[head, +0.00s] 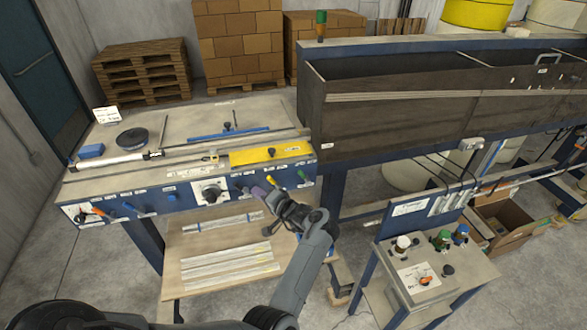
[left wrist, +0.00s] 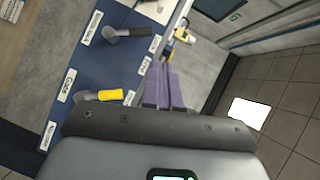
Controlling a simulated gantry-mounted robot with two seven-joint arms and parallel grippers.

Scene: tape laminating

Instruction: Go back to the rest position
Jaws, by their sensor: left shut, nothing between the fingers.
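My left gripper (head: 259,192) is in front of the right part of the laminating bench's blue control panel (head: 130,197). Its purple fingers (left wrist: 162,85) are together with nothing between them in the left wrist view. A yellow-handled lever (left wrist: 108,96) and a dark-handled lever (left wrist: 128,33) are on the panel beside the fingers. The yellow lever also shows in the head view (head: 272,181), close to the gripper. I cannot tell from the head view whether the fingers touch the panel. My right gripper is not in view.
The bench top carries a yellow block (head: 262,155), a black disc (head: 132,138) and a blue bar (head: 230,133). A dark trough (head: 390,115) extends right. A small control stand (head: 440,285) with knobs stands at lower right, near my arm. Grey floor (head: 110,285) is open at lower left.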

